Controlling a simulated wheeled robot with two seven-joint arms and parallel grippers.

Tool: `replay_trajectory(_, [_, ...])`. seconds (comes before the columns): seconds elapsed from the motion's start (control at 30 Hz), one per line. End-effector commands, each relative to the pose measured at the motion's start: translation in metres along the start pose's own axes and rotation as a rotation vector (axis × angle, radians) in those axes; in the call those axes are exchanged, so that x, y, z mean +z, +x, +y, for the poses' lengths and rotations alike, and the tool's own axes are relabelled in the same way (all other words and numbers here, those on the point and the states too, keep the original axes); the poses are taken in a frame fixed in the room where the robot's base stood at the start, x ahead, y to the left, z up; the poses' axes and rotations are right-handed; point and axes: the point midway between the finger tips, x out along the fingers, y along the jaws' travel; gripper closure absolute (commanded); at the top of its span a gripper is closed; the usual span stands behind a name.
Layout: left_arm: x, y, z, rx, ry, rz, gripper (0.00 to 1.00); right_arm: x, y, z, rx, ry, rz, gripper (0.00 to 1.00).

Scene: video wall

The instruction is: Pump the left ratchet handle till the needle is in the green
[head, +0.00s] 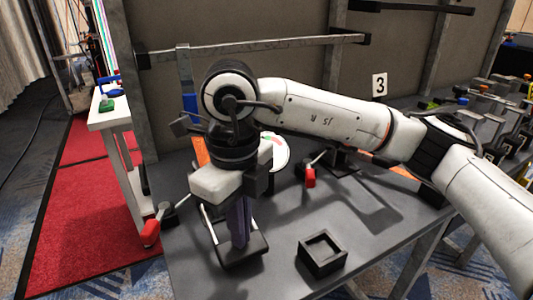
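Another red-tipped handle (309,177) stands further right, behind the gripper. A white round dial (280,154) with some colour on its face is partly hidden behind my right arm; its needle cannot be read. My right gripper (238,238) points down over the front left of the table, to the right of the left handle and apart from it. A purple upright piece (238,218) shows at its fingers; whether it is gripped is unclear. My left gripper is out of view.
A small black open box (321,254) sits at the table's front. A white side table (107,121) with a green item stands left. A "3" sign (379,85) is behind my arm. Several tools line the right bench. Table surface right of the box is clear.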

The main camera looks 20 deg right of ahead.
Motion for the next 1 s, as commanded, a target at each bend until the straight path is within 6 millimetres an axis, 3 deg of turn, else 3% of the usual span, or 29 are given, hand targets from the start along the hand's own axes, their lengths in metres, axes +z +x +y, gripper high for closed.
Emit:
replay_trajectory(0.03, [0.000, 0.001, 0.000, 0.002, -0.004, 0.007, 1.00, -0.001, 0.008, 0.001, 0.001, -0.001, 0.006, 1.00])
replay_trajectory(0.17, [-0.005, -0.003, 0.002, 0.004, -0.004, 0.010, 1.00, -0.001, 0.001, 0.001, 0.002, -0.002, 0.008, 1.00])
replay_trajectory(0.8, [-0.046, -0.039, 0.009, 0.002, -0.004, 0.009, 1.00, -0.001, -0.087, 0.001, 0.001, -0.002, 0.005, 1.00])
replay_trajectory(1.0, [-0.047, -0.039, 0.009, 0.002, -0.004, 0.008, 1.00, -0.001, -0.090, 0.001, 0.001, -0.002, 0.006, 1.00])
